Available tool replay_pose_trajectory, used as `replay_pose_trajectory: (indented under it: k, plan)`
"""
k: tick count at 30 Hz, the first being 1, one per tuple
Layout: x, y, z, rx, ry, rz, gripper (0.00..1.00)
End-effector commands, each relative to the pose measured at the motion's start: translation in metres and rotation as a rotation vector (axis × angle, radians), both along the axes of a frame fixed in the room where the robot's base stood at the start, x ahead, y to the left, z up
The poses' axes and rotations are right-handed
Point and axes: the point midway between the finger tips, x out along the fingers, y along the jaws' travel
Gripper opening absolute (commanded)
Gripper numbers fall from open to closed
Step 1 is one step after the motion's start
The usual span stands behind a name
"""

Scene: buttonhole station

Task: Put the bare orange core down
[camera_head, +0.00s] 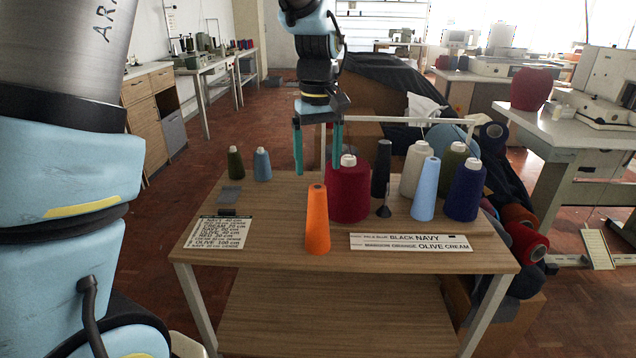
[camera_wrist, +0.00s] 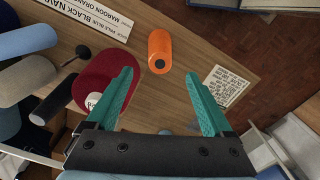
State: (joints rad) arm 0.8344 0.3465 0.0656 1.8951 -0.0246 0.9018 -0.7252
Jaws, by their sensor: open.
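The orange core (camera_head: 317,218) is a bare, slightly tapered cone standing upright on the wooden table (camera_head: 280,200), towards its front middle. In the wrist view the orange core (camera_wrist: 160,48) shows its dark top hole, beyond and between the fingertips. My gripper (camera_head: 318,172) is open and empty, with teal fingers pointing down, above and behind the core in the head view. In the wrist view my gripper (camera_wrist: 165,72) has its fingers spread wide, apart from the core. A maroon cone (camera_head: 348,192) stands close to the core on the right and behind.
Black, cream, pale blue, olive and navy cones stand at the table's right rear. A list card (camera_head: 218,233) lies left, a label strip (camera_head: 411,242) right. The front edge is clear.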

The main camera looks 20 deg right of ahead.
Motion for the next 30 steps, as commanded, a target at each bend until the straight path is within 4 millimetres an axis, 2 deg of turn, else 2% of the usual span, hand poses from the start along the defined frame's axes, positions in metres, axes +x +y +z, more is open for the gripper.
replay_pose_trajectory:
  k: [4,11,14,17,20,21,24,27,30]
  plan:
    - [0.0,0.0,0.015,-0.001,-0.002,0.0,0.86]
    - [0.0,0.001,0.019,0.0,0.0,0.0,0.86]
    - [0.006,0.017,0.016,-0.004,-0.004,0.004,0.86]
    - [0.016,0.06,0.007,-0.013,-0.014,0.005,0.86]
    - [0.021,0.121,-0.006,-0.026,-0.034,-0.001,0.86]
    - [0.02,0.147,-0.012,-0.03,-0.045,-0.006,0.86]
    - [0.01,0.205,-0.026,-0.034,-0.075,-0.021,0.86]
    - [-0.008,0.25,-0.038,-0.031,-0.101,-0.037,0.86]
    - [-0.024,0.281,-0.047,-0.024,-0.12,-0.05,0.86]
